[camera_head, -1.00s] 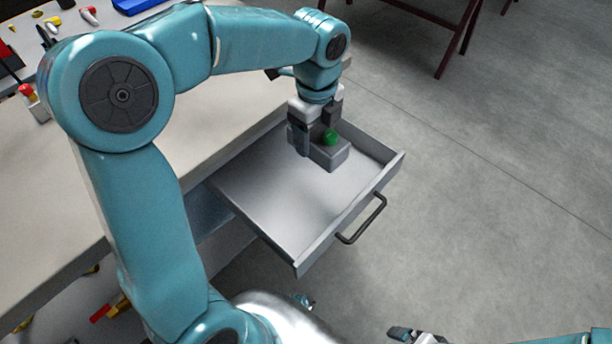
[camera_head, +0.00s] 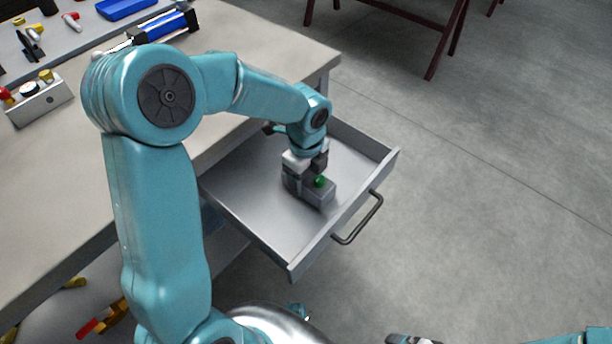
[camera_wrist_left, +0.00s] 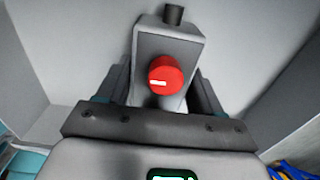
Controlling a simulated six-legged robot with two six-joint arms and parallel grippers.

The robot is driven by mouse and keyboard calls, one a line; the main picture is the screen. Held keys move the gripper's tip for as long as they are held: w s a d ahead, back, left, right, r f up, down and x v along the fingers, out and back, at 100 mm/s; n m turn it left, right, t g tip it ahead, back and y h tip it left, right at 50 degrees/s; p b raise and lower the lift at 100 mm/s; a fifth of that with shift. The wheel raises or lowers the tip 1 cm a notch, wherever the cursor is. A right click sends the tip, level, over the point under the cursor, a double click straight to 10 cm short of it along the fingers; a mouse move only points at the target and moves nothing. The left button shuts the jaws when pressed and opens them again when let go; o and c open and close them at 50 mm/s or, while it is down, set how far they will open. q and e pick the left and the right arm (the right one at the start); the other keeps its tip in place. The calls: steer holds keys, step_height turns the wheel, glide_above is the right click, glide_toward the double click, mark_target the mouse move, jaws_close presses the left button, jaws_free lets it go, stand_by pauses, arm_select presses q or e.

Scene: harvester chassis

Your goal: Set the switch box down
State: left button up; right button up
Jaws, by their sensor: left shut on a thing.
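My left gripper (camera_head: 305,172) is shut on the switch box from above. The box is at or just above the drawer floor; I cannot tell if it touches. My right gripper (camera_head: 412,340) shows only in part at the bottom edge, and its jaws are unclear.
The drawer handle (camera_head: 358,220) faces the open floor (camera_head: 490,220). The workbench (camera_head: 45,190) stands at the left. A grey box with several coloured knobs (camera_head: 40,102), a blue tray (camera_head: 125,8) and small tools lie on it. Drawer floor around the switch box is clear.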

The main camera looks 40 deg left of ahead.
arm_select(q)
steer(key=o, duration=1.3)
steer(key=shift+f, duration=0.1)
step_height(320, 180, up, 12)
steer(key=p, duration=0.3)
steer(key=shift+r, duration=0.2)
